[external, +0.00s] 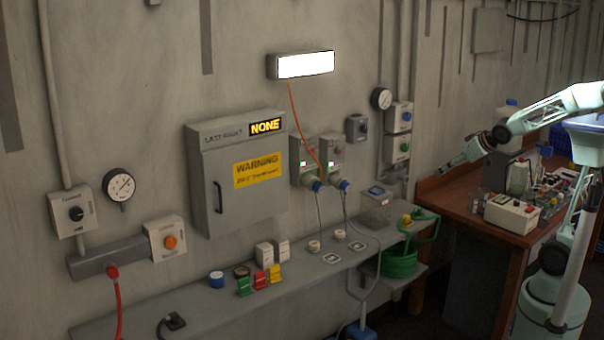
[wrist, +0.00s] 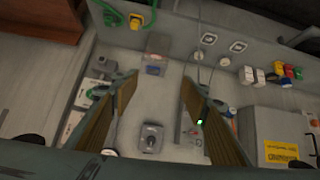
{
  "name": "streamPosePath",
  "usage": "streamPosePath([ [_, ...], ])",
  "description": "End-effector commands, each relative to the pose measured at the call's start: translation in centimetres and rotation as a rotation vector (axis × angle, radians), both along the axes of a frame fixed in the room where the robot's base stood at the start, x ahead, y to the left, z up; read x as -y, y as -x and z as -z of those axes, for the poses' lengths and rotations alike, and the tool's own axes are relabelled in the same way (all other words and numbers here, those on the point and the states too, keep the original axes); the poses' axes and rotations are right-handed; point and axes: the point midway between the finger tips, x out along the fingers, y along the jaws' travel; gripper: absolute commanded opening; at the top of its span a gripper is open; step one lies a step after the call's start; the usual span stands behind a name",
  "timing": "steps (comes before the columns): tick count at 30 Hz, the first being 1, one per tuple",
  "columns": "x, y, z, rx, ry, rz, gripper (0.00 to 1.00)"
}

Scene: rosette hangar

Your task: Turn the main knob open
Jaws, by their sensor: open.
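Two knobs could be the main knob; I cannot read their labels. One is a small grey box with a dark knob (external: 357,128) on the wall, right of the sockets. It also appears in the wrist view (wrist: 151,140), low between my fingers and apart from them. The other is a pale box with a black knob (external: 75,213) at the far left of the wall. My gripper (wrist: 160,80) is open and empty, its two fingers spread wide. In the external view my gripper (external: 446,164) is right of the wall boxes, touching nothing that I can see.
A grey cabinet (external: 215,195) with a yellow warning label hangs left of the sockets (external: 304,160) and their cables. A cluttered wooden bench (external: 460,205) stands at right.

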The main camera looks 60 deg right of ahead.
Motion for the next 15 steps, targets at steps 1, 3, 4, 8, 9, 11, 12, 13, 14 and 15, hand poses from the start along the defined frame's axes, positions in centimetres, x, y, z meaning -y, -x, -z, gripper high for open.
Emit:
streamPosePath([
  [1, 0.9, -1.1, -0.3, 0.016, 0.002, 0.008, 0.41],
  [3, 2.0, -2.6, -0.7, 0.044, 0.005, 0.015, 0.41],
  [4, 2.4, -3.2, -0.9, 0.056, 0.007, 0.018, 0.41],
  [8, 5.0, -5.6, -1.7, 0.114, 0.011, 0.039, 0.41],
  [9, 5.8, -6.4, -2.0, 0.132, 0.012, 0.044, 0.41],
  [11, 7.0, -7.4, -2.4, 0.159, 0.015, 0.052, 0.41],
  [12, 7.7, -8.1, -2.7, 0.177, 0.017, 0.057, 0.41],
  [13, 8.4, -8.6, -2.9, 0.191, 0.018, 0.061, 0.41],
  [14, 9.0, -9.1, -3.1, 0.204, 0.018, 0.065, 0.41],
  [15, 9.7, -9.7, -3.4, 0.223, 0.018, 0.069, 0.41],
])
